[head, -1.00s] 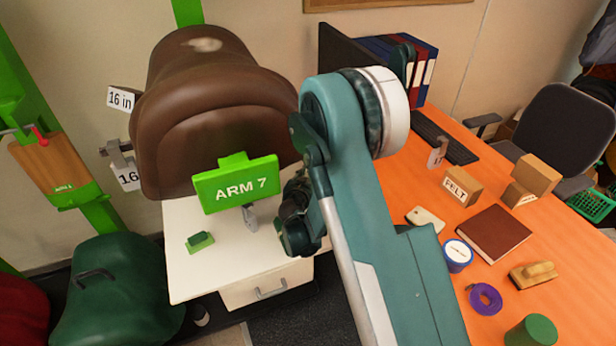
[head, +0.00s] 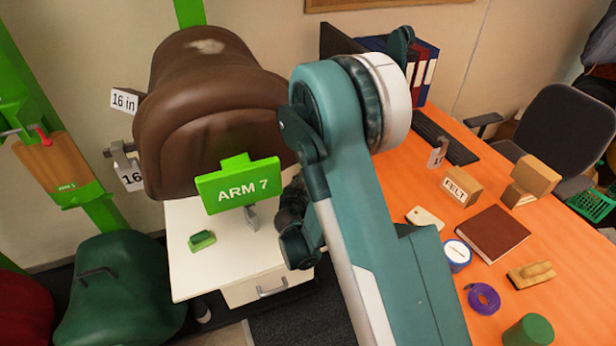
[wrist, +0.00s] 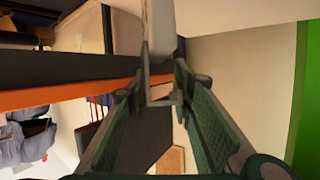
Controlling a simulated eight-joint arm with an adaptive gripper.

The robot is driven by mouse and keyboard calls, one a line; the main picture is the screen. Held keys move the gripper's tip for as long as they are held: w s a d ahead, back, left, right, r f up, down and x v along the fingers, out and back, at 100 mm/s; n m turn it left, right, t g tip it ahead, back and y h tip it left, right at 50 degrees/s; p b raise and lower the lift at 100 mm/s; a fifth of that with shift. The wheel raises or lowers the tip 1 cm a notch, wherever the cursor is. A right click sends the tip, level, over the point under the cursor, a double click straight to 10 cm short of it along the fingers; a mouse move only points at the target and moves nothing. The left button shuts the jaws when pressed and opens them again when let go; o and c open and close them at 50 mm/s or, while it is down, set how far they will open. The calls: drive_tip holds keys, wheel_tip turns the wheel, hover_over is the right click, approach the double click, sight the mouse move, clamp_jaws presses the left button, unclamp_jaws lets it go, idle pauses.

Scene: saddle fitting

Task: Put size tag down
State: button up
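The size tag (wrist: 160,28) shows in the wrist view as a pale plate with a grey bent metal clip. The two green fingers of my gripper (wrist: 161,86) stand on either side of the clip and appear closed on it. The tag's face and any print cannot be read from here. In the head view my gripper is mostly hidden behind my arm, and the held tag does not show. Another tag with a metal clip (head: 437,157) stands on the orange desk (head: 400,185) near the keyboard.
A brown saddle (head: 210,115) carries tags marked "16 in" (head: 124,101) and "16" (head: 131,178). A green ARM 7 sign (head: 238,187) stands before it, above a white cabinet (head: 190,275). The desk holds a FELT block (head: 461,187), brown book (head: 493,234) and purple tape (head: 484,298).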

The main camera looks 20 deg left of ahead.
drive_tip(key=shift+p+v, duration=0.45)
drive_tip(key=shift+v, duration=2.4)
